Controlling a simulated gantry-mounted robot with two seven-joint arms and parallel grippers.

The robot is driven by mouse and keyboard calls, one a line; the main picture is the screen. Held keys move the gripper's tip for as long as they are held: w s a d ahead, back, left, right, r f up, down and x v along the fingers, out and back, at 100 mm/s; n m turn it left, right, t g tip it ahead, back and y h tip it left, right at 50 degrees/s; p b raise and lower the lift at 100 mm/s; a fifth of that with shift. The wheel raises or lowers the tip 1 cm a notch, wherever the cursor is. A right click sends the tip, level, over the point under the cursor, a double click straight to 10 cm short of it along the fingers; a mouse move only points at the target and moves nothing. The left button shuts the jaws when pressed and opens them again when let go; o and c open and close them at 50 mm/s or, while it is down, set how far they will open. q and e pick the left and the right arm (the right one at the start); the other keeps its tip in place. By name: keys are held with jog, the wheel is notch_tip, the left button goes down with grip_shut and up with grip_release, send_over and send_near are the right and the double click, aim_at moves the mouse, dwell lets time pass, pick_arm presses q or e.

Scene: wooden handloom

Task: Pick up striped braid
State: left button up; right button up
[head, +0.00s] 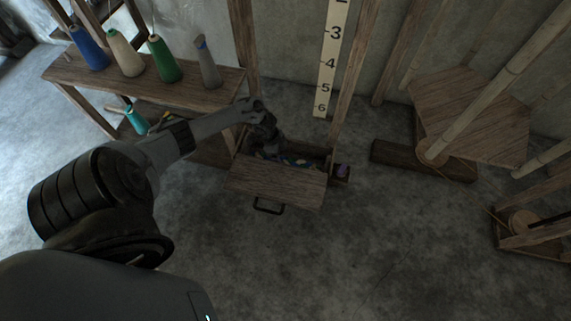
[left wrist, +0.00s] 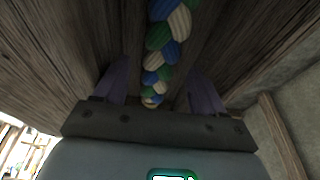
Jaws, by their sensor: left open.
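The striped braid (head: 292,161), in blue, green and cream, lies inside an open wooden box (head: 275,186) with a dark handle on its front. In the left wrist view the braid (left wrist: 168,35) runs from the top edge down between my two fingers. My left gripper (head: 266,145) reaches down into the left part of the box. In the left wrist view the gripper (left wrist: 160,78) is open, with a finger on each side of the braid and gaps visible. The gripper and wrist hide the braid's left part in the head view. My right gripper is not in view.
A wooden shelf (head: 150,88) with several yarn cones stands left of the box. A dark beam (head: 424,162) lies further right. The floor in front is clear.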

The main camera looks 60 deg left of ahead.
aim_at(284, 160)
pick_arm(q)
jog(key=shift+f+b, duration=0.45)
jog(key=shift+f, duration=0.1)
jog(key=b+x, duration=0.1)
jog(key=x, duration=0.1)
jog(key=b+x, duration=0.2)
jog(key=shift+w, duration=0.3)
jog(key=shift+d+r, duration=0.1)
jog(key=shift+s, duration=0.1)
jog(key=c, duration=0.9)
jog(key=shift+c, duration=0.7)
jog(key=shift+r, duration=0.1)
